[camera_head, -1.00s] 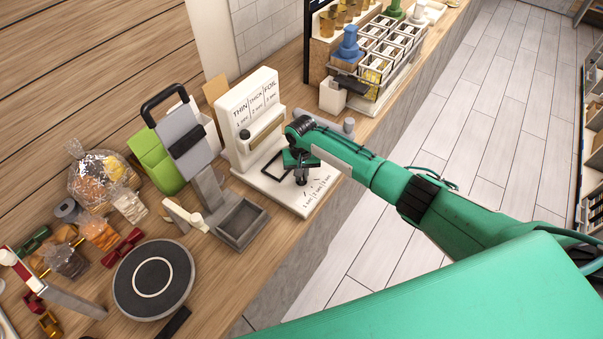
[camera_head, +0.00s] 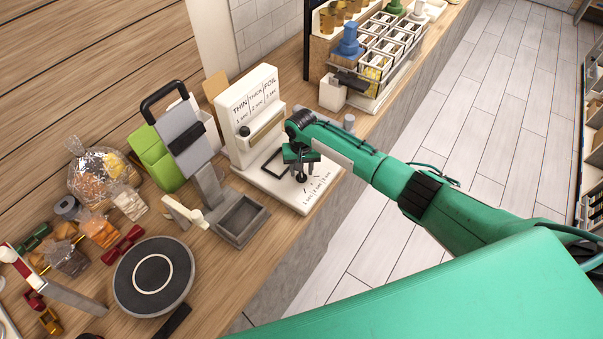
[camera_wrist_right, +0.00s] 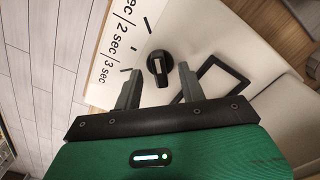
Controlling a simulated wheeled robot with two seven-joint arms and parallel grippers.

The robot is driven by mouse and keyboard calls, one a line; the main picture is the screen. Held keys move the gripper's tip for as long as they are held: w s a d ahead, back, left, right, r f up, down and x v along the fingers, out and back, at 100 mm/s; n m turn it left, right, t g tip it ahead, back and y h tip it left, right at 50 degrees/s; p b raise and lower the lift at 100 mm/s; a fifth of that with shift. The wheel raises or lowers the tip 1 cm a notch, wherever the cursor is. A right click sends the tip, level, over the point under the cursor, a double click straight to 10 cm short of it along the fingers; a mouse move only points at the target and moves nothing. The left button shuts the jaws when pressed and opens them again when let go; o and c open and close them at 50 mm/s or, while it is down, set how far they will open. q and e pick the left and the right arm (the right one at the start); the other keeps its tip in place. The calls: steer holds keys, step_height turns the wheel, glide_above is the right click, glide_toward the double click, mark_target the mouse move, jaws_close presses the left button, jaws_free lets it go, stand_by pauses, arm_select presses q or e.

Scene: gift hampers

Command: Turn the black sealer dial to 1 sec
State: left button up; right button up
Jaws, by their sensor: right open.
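The white sealer (camera_head: 253,120) stands on the wooden counter, with THIN, THICK and FOIL printed on its upright panel. Its black dial (camera_wrist_right: 158,66) is on the flat white base, beside printed marks; 2 sec and 3 sec read clearly in the right wrist view, and the other label is cut off. A pale bar shows on the dial, but I cannot tell which mark it points to. My right gripper (camera_head: 301,172) is over the base. In the right wrist view its open fingers (camera_wrist_right: 159,84) lie on either side of the dial, with nothing gripped. My left gripper is out of view.
A black rectangular frame (camera_wrist_right: 222,75) lies on the sealer base beside the dial. A grey stand with a tray (camera_head: 243,221) is left of the sealer. A rack of jars (camera_head: 380,60) stands behind. Bagged goods and a black round turntable (camera_head: 135,298) occupy the near left.

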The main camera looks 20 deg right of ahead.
steer(key=shift+r, duration=2.95)
steer(key=shift+r, duration=0.1)
